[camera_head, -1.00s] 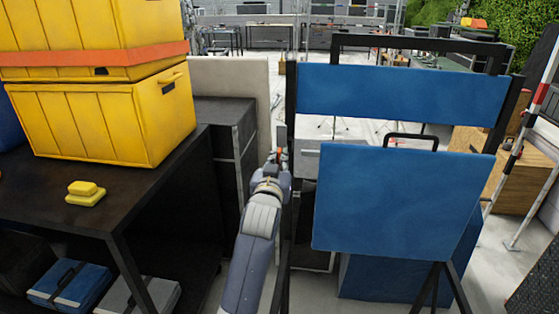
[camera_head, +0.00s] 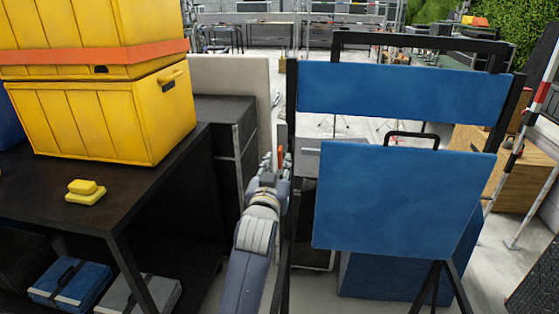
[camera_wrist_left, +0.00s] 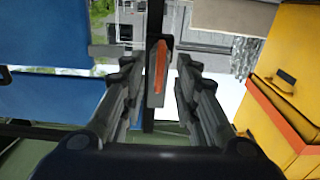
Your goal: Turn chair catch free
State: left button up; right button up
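The folding chair has blue panels (camera_head: 400,195) in a black frame and stands at the right of the head view. The catch, a dark block with an orange strip (camera_head: 281,152), is on the chair's left black post (camera_head: 291,110). In the left wrist view the catch (camera_wrist_left: 160,72) lies between the fingertips, with light gaps seen beside it. My left gripper (camera_head: 270,167) is at the post, and its fingers (camera_wrist_left: 157,90) are spread apart. Finger contact with the catch cannot be made out. My right gripper is out of view.
A dark shelf table (camera_head: 140,185) stands at the left with stacked yellow crates (camera_head: 100,120) and a small yellow object (camera_head: 86,192). Cases (camera_head: 75,284) lie below it. A grey cabinet (camera_head: 225,125) stands close behind my left gripper. A striped pole (camera_head: 530,130) is at the right.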

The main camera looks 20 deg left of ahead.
pick_arm(q)
jog(key=v, duration=0.3)
jog(key=shift+s+d, duration=0.1)
jog(key=shift+s, duration=0.05)
dwell(0.4)
